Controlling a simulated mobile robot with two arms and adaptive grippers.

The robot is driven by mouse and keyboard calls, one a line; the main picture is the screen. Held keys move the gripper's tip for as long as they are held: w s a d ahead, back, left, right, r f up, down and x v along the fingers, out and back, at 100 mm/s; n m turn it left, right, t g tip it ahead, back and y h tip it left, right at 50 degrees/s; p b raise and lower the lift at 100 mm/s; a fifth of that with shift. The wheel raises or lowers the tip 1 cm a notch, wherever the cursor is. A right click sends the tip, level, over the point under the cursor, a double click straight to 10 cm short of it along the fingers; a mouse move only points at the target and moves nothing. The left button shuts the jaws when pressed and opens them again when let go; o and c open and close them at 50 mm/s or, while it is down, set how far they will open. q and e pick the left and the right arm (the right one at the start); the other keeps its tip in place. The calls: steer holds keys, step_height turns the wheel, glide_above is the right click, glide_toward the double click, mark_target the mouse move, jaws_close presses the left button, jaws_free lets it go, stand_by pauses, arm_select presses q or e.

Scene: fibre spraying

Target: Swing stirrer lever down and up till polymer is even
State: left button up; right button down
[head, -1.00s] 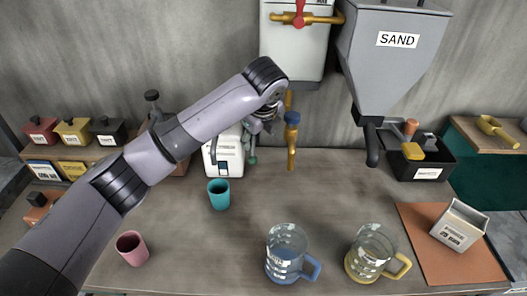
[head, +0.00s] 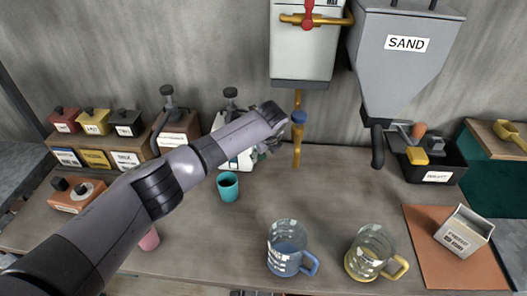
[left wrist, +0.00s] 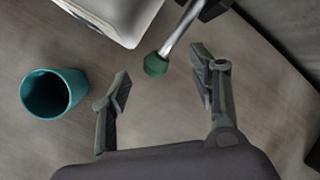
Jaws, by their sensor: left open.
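A metal lever with a green knob (left wrist: 156,64) shows in the left wrist view, its rod running up to the right. My left gripper (left wrist: 163,82) is open and empty, with the knob just ahead of the gap between its fingers and apart from both. In the head view my left gripper (head: 268,146) is mostly hidden behind my arm, at the right side of a white container (head: 240,161). That container also shows at the top of the left wrist view (left wrist: 128,18). The polymer is not visible. My right gripper is not in view.
A teal cup (head: 228,188) stands in front of the white container. A brass tap (head: 297,145) hangs close to the right of my gripper. A blue-tinted jug (head: 287,250) and a yellow-tinted jug (head: 368,252) stand at the front. The table middle is clear.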

arm_select(q)
steer(key=shift+x, duration=1.25)
steer(key=shift+d, duration=0.1)
jaws_close()
